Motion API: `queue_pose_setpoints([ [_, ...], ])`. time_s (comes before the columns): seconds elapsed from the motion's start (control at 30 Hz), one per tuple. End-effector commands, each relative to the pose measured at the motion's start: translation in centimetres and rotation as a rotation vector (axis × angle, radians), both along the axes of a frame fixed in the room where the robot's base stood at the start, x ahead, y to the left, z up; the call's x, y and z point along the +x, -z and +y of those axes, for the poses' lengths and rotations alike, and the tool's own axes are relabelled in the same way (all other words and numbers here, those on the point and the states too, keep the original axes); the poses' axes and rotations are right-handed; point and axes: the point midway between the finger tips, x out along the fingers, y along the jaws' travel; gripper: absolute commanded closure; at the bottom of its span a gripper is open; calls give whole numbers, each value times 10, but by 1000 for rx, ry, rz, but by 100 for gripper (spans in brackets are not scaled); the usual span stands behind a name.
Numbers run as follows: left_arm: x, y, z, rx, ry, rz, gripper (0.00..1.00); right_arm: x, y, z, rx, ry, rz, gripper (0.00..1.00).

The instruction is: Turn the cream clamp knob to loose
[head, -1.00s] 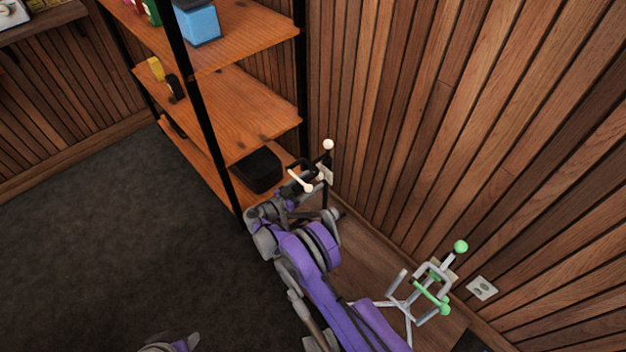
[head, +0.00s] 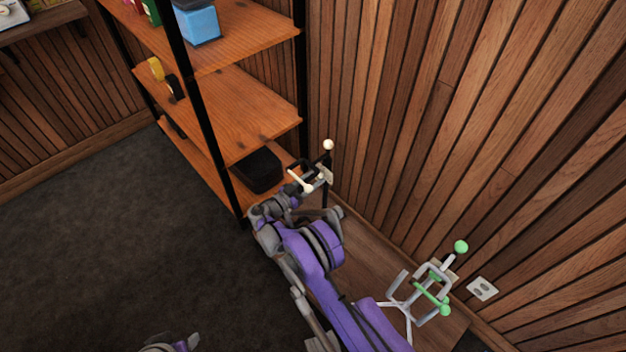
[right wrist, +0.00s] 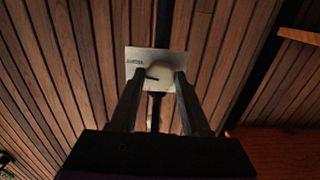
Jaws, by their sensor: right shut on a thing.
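The cream-tipped stand (head: 328,145) stands against the wood wall, with a dark post and a pale plate at its clamp. In the right wrist view, the pale clamp knob (right wrist: 159,76) sits between the fingertips, in front of a pale plate (right wrist: 171,57). The plate has small dark lettering at its left and a short dark mark near the knob. My right gripper (right wrist: 157,75) is shut on the knob, with a finger on either side. The knob is mostly hidden in the head view.
A green-tipped stand (head: 460,247) stands to the right, near a wall outlet (head: 482,288). A wooden shelf rack (head: 240,130) with a dark box (head: 257,170) on its low board is close on the left. The dark floor (head: 110,240) is clear.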

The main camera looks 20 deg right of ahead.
Motion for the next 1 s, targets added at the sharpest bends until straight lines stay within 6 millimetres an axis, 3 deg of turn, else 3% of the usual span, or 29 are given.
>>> queue_pose_setpoints([
  [0.43, 1, 14, 0, 0, 0, 5, 50, 0, 2, 0, -44, 0, 126, 100],
  [1.0, 6, 54, 0, 0, 0, 17, 50, -1, 2, 0, -214, 0, 615, 100],
])
